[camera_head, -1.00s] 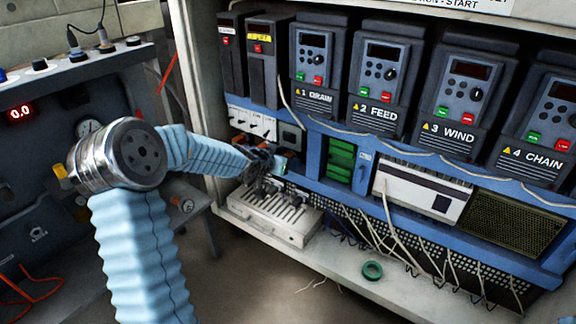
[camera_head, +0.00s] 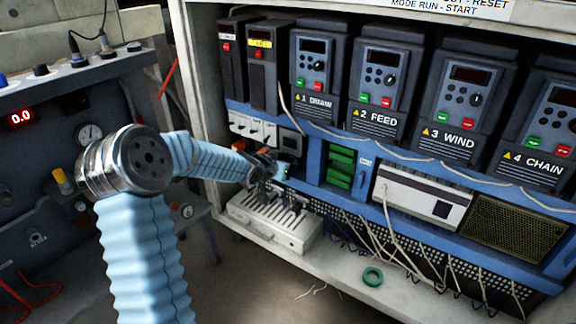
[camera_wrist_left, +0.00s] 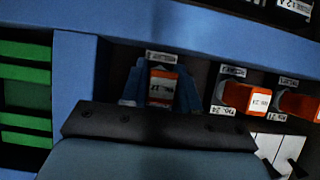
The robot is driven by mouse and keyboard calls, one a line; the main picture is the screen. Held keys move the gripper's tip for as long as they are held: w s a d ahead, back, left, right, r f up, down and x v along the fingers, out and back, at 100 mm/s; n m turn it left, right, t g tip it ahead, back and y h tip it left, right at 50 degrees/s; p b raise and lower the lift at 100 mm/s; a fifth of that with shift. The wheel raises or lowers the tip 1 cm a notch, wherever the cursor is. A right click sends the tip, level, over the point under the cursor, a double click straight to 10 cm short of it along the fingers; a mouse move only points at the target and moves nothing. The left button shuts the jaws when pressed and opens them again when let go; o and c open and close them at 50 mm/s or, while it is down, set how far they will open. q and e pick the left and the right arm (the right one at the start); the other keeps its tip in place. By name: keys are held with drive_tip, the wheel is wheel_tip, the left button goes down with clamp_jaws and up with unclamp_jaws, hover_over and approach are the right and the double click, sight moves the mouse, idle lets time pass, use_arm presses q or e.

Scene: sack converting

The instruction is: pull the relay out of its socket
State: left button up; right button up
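In the left wrist view an orange relay (camera_wrist_left: 162,87) with a white label sits in the row of sockets, straight in front of my left gripper. The blue fingers of my left gripper (camera_wrist_left: 160,92) stand one on each side of it, very close. I cannot tell whether they touch it. In the head view my left gripper (camera_head: 279,170) is at the socket row in the cabinet, and the hand hides most of this relay. Two more orange relays, a middle one (camera_wrist_left: 236,97) and one at the edge (camera_wrist_left: 300,104), sit beside it. My right gripper is not in view.
A green terminal block (camera_head: 340,165) is right of the hand, with a blue frame around it. A white slotted box (camera_head: 272,228) lies below it. Loose wires (camera_head: 395,235) hang to the right. A green tape ring (camera_head: 372,276) lies on the cabinet floor.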

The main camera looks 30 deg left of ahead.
use_arm(q)
clamp_jaws()
drive_tip(key=shift+s, duration=0.15)
drive_tip(key=shift+s+a+p, duration=0.15)
drive_tip(key=shift+s+p, duration=0.4)
drive_tip(key=shift+s, duration=1.55)
